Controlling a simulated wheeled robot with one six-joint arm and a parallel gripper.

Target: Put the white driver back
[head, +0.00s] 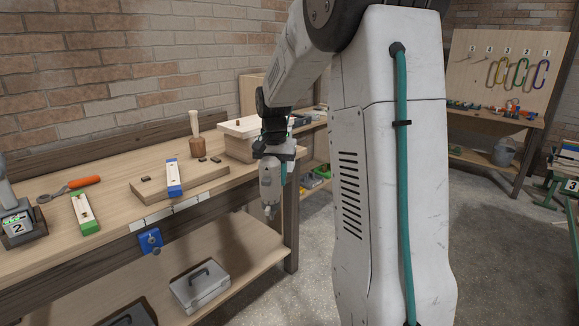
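My gripper (270,208) hangs pointing down just off the front right corner of the wooden workbench (115,190). Below the dark wrist is a pale grey-white body that narrows to a small tip. At this size I cannot tell whether that body is all gripper or partly a white driver held in it. The fingers are too small to judge as open or shut. I make out no separate white driver on the bench.
The bench holds an orange-handled tool (72,188), a green-and-white piece (84,213), a wooden board (207,180) with a blue-and-white piece (174,177), and a mallet (196,138). A grey case (200,287) sits on the lower shelf.

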